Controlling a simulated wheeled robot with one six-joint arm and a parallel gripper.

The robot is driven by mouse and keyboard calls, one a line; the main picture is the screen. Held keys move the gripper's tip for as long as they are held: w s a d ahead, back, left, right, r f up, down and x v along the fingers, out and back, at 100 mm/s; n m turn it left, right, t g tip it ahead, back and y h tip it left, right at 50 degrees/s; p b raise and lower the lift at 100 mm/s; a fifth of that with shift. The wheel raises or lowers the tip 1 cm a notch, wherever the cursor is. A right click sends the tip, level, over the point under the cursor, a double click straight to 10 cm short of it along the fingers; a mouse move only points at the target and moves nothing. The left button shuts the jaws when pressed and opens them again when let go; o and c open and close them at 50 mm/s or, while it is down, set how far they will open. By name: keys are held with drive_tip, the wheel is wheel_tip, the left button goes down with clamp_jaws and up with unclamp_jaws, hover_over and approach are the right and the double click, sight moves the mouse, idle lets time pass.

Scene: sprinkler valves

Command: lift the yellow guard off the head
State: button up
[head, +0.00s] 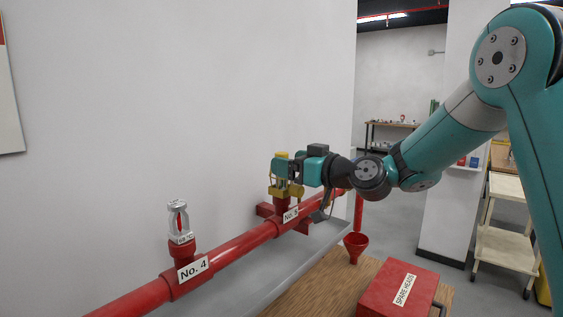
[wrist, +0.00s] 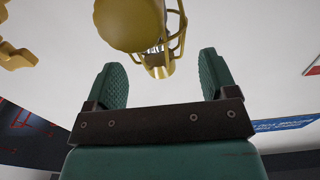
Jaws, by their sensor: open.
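The yellow guard (head: 280,156) is at the No. 5 fitting on the red pipe, partly hidden by my gripper in the head view. In the wrist view the guard (wrist: 172,58) shows as a yellow cage with a round cap, and a bit of bright metal of the head (wrist: 157,48) shows inside it. My gripper (head: 285,169) is close to the guard.
A grey ledge (head: 262,262) runs below the pipe.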

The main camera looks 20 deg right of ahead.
drive_tip(key=shift+x, duration=0.75)
drive_tip(key=c, duration=1.2)
